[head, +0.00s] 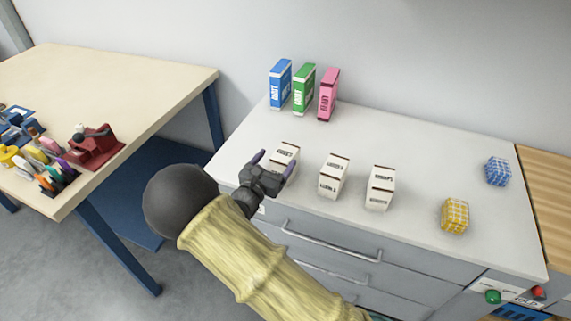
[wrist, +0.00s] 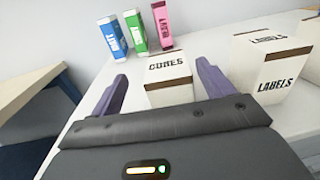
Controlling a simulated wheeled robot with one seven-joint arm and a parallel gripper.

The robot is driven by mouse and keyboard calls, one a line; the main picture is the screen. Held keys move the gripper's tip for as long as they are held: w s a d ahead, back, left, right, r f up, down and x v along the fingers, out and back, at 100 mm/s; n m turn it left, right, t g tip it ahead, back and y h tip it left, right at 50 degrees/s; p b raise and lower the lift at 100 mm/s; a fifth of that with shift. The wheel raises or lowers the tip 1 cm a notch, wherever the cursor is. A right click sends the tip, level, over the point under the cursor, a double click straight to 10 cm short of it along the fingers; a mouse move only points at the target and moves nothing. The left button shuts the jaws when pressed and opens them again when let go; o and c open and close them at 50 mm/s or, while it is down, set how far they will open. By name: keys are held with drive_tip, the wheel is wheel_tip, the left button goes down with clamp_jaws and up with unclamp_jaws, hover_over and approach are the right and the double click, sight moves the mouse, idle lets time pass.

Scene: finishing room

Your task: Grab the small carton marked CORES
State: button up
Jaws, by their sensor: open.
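Three small white cartons with brown edges stand in a row on the grey-white counter. In the wrist view, the left carton (wrist: 168,68) has lettering that looks like CONES, not clearly CORES. It also shows in the head view (head: 286,150), partly behind my gripper (head: 277,163). The middle carton (head: 334,176) reads LABELS in the wrist view (wrist: 268,74). The right carton (head: 380,188) has print too small to read; only its edge shows in the wrist view (wrist: 312,50). My gripper (wrist: 162,72) is open, its purple fingers either side of the left carton, whose lower part is hidden.
Blue (head: 280,83), green (head: 303,90) and pink (head: 328,95) boxes stand at the back by the wall. A yellow checked cube (head: 455,216) and a blue one (head: 498,171) sit to the right. A wooden table (head: 120,82) stands left.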

sight(285, 153)
drive_tip(key=shift+d+f+x, duration=0.15)
drive_tip(key=shift+x, duration=1.15)
drive_tip(key=shift+d+f+x, duration=0.1)
drive_tip(key=shift+d+x, duration=0.1)
drive_tip(key=shift+x, duration=1.15)
drive_tip(key=shift+s, duration=0.2)
drive_tip(key=c, duration=1.2)
drive_tip(key=shift+r, duration=0.15)
wheel_tip(285, 153, up, 10)
drive_tip(key=shift+f+p, duration=0.1)
drive_tip(key=shift+p, duration=0.25)
